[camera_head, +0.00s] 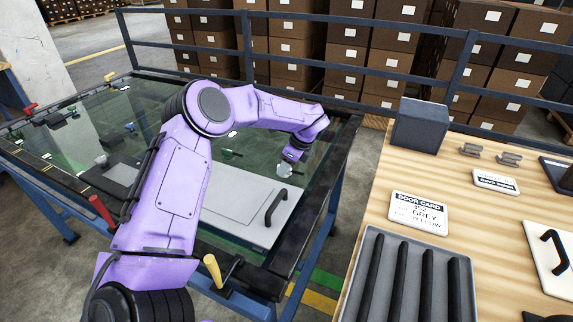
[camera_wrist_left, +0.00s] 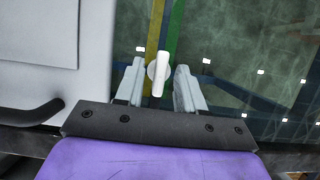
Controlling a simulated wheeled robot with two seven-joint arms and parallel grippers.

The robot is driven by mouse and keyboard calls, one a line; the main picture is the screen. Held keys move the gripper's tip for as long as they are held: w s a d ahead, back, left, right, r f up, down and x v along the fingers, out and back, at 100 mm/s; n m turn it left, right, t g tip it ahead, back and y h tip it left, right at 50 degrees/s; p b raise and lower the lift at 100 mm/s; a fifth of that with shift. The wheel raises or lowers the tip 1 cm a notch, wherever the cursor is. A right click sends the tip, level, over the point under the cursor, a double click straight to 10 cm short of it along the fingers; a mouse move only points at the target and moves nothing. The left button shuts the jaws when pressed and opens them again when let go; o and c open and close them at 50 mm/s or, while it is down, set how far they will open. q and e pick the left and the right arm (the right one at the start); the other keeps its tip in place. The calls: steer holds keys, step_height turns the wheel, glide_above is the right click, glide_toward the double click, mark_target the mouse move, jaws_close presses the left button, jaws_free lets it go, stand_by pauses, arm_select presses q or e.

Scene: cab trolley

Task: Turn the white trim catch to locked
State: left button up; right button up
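The white trim catch (camera_wrist_left: 157,72) is a round knob with a long narrow lever. In the left wrist view its lever runs nearly straight up and down the picture. In the head view a small white piece (camera_head: 285,172), probably this catch, shows just under my left gripper (camera_head: 292,160). In the wrist view my left gripper (camera_wrist_left: 160,78) is open, with one finger on each side of the catch and a gap to the knob on both sides. Whether the fingertips reach down to the lever's height is unclear. My right gripper is not in view.
A light grey panel (camera_head: 238,205) with a black handle (camera_head: 276,207) lies on the glass-topped trolley. Red (camera_head: 102,212) and yellow (camera_head: 213,271) handles stand at its near edge. A wooden bench (camera_head: 375,235) at right holds a grey tray (camera_head: 372,238) and a door card (camera_head: 418,212).

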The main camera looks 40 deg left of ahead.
arm_select(q)
jaws_close()
